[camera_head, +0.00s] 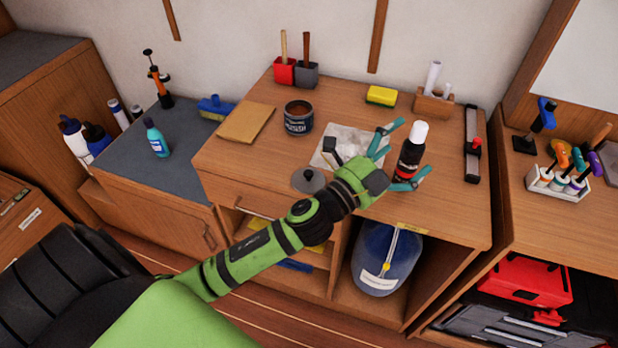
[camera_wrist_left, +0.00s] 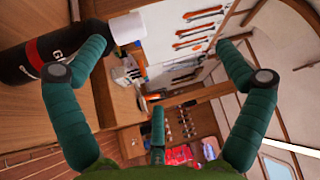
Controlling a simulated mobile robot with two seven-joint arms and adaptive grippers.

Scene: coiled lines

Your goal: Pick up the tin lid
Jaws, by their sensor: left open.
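The tin lid (camera_head: 309,180) is a round dark grey disc with a small knob. It lies on the wooden bench top near its front edge, left of my left forearm. An open brown tin with a dark blue label (camera_head: 298,118) stands behind it. My left gripper (camera_head: 412,147) is open, with its teal fingers spread near a black bottle with a white cap (camera_head: 410,155), to the right of the lid. In the left wrist view the bottle (camera_wrist_left: 48,52) lies at the left, partly behind one finger. The lid is not visible there. My right gripper is not in view.
A pale sheet (camera_head: 345,142) lies near the gripper. A tan board (camera_head: 246,122), yellow sponge (camera_head: 381,96), wooden block with white rolls (camera_head: 433,106) and black bar tool (camera_head: 472,145) are also on the bench. The front right of the top is clear.

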